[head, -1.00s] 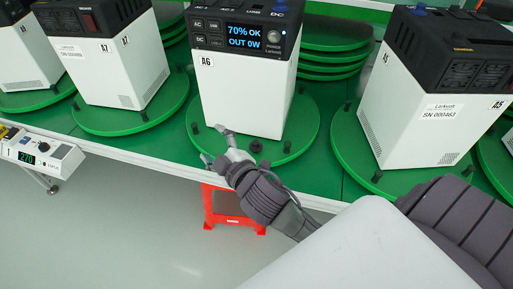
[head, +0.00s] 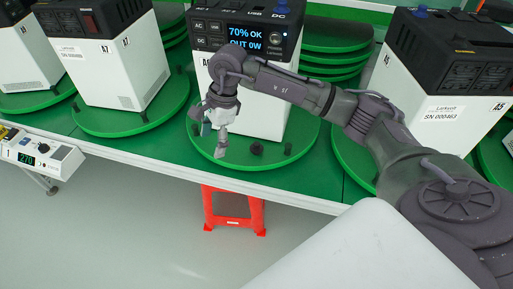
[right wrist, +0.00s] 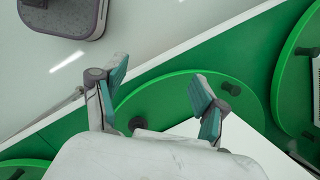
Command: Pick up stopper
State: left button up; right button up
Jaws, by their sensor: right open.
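A small black round knob, which looks like the stopper (head: 257,149), sits on the green turntable (head: 235,162) in front of the white power unit A6 (head: 262,112). It shows in the right wrist view as a dark disc (right wrist: 137,122) near the left finger. My right gripper (head: 214,143) points down over the front left of this turntable, to the left of the knob. It is open and empty; its two teal-padded fingers are spread apart in the right wrist view (right wrist: 160,72). My right arm covers part of A6. My left gripper is not in view.
Similar black pegs (head: 288,148) stand near the turntable rim. Units A7 (head: 115,75) and A5 (head: 425,110) stand on turntables to either side. A red stool (head: 233,211) stands below the table's front edge. A small meter box (head: 40,152) is at the left.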

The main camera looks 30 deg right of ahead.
aim_at(256, 143)
jog(key=d+r+h, duration=0.3)
jog(key=d+h, duration=0.2)
jog(key=d, duration=0.6)
jog(key=shift+m+g, duration=0.3)
jog(key=shift+g, duration=0.1)
jog(key=f, duration=0.2)
jog(key=d+f, duration=0.1)
jog(key=f, duration=0.2)
jog(key=f+p, duration=0.1)
jog(key=f, duration=0.1)
jog(key=shift+w+d+f, duration=0.15)
jog(key=shift+d+f, duration=0.05)
jog(key=shift+f, duration=0.2)
jog(key=f, duration=0.1)
jog(key=f+p, duration=0.1)
jog(key=f, duration=0.1)
jog(key=f+p, duration=0.1)
jog(key=f, duration=0.1)
jog(key=shift+s+d+f, duration=0.15)
jog(key=shift+s+d, duration=0.1)
jog(key=shift+d, duration=0.1)
jog(key=shift+f, duration=0.25)
jog(key=c, duration=0.9)
